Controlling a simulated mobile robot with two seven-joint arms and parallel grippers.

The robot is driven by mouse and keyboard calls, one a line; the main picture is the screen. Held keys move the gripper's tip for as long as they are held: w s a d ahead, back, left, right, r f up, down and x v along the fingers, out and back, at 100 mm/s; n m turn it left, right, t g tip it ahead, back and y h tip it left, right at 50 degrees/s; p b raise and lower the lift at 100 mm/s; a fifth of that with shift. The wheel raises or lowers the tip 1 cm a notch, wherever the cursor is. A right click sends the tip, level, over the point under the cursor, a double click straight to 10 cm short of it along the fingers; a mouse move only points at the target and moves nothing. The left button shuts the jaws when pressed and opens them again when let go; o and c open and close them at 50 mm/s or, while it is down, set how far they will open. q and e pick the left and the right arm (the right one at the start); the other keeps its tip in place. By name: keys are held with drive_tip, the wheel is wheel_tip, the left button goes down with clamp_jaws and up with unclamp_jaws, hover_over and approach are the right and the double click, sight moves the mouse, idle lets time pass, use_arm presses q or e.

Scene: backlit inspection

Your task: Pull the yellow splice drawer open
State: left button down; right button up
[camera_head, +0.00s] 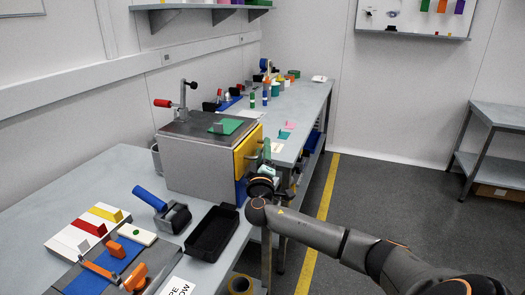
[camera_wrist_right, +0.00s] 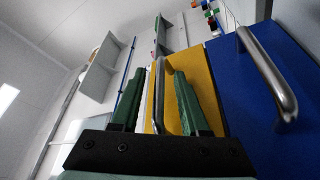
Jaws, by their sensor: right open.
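The yellow splice drawer (camera_head: 246,150) is the upper front of a grey cabinet (camera_head: 197,164) on the bench. In the right wrist view its yellow front (camera_wrist_right: 198,72) fills the middle, with a metal bar handle (camera_wrist_right: 159,92) on it. My right gripper (camera_head: 266,158) is in front of the cabinet, beside the yellow front. In the wrist view its green fingers (camera_wrist_right: 158,80) are apart, with the handle between them. I cannot tell whether they touch it. The arm partly hides the cabinet front in the head view. My left gripper is not in view.
A blue drawer front (camera_wrist_right: 262,100) with its own bar handle (camera_wrist_right: 268,75) adjoins the yellow one. A black tray (camera_head: 213,232) and a blue-handled tool (camera_head: 160,207) lie on the bench nearby. A red-handled clamp (camera_head: 185,100) stands on the cabinet. Floor to the right is open.

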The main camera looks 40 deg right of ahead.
drive_tip(key=shift+c, duration=0.3)
clamp_jaws()
idle(1.1)
